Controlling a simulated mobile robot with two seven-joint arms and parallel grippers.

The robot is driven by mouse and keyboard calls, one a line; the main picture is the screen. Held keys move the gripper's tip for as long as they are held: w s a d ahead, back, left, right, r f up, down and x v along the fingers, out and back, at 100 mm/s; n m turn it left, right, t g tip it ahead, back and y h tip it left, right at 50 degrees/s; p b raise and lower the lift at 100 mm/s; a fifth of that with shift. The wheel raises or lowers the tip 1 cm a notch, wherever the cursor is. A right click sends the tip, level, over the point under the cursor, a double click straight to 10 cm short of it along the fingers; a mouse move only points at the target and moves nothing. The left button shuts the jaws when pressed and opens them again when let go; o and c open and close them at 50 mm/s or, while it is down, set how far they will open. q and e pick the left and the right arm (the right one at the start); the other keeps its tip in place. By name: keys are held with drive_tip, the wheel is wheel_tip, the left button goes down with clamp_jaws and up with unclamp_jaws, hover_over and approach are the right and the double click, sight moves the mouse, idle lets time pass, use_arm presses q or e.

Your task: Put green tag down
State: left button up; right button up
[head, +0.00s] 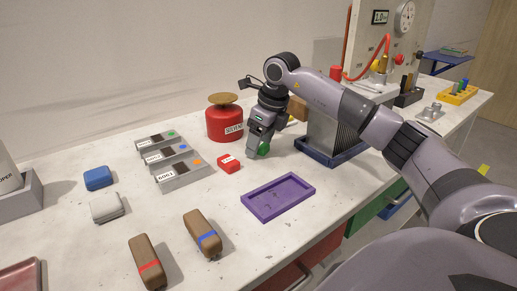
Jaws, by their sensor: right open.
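My right gripper (257,152) reaches down to the table from the right, between the red canister and the purple tray. It is open. A small green piece, which looks like the green tag (265,149), shows right at its fingertips. The fingers partly hide it, and I cannot tell whether they touch it or whether it rests fully on the table. A red tag (228,164) with a white label lies on the table just left of the gripper. My left gripper is not in view.
A purple tray (278,197) lies in front of the gripper. A red canister (225,124) stands behind left, and a dark blue tray (332,158) with grey plates is to the right. Grey labelled holders (183,173), brown blocks (202,234) and a blue block (98,178) are further left.

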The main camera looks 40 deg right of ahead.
drive_tip(key=c, duration=1.1)
drive_tip(key=shift+r, duration=0.15)
